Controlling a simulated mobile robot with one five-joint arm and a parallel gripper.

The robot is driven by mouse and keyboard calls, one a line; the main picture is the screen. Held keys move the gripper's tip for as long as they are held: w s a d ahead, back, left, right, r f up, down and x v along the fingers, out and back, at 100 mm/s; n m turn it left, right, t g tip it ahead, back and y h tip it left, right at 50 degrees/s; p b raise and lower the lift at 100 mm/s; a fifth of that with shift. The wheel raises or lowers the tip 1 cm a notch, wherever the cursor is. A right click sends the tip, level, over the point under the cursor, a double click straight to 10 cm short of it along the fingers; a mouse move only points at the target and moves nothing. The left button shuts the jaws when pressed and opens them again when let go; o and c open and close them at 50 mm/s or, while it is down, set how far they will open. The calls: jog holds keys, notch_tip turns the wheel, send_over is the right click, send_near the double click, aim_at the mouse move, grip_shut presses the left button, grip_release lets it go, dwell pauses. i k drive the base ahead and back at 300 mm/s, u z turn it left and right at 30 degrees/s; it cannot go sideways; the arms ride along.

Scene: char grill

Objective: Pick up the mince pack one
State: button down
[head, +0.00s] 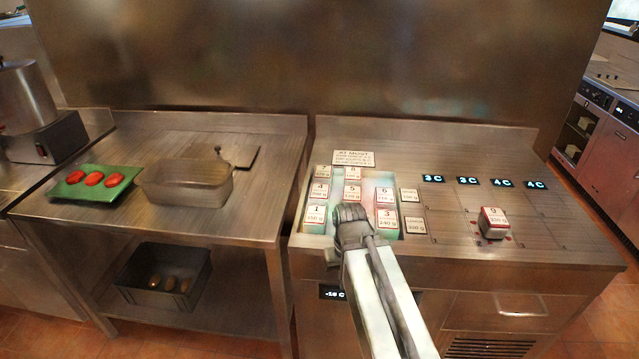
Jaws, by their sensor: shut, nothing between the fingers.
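Mince pack one (315,215), a small white-labelled block marked 1, sits at the front left of the recessed bin in the right counter. My gripper (350,212) is over the front middle of the bin, just right of pack one. It is shut and empty. It appears apart from pack one, though their height difference is hard to judge. My gripper hides the front middle place, between pack one and the pack marked 3 (387,221).
Packs marked 4 (319,190), 5 (352,191), 6 (384,195) and 8 (352,172) share the bin. Pack 9 (493,222) stands alone on the right counter (570,225). A sign (354,157) stands behind the bin. The left table holds a green tray (72,191) and a pan (185,188).

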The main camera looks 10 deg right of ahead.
aim_at(314, 221)
jog(key=u, duration=4)
jog(key=k, duration=0.75)
jog(key=u, duration=0.15)
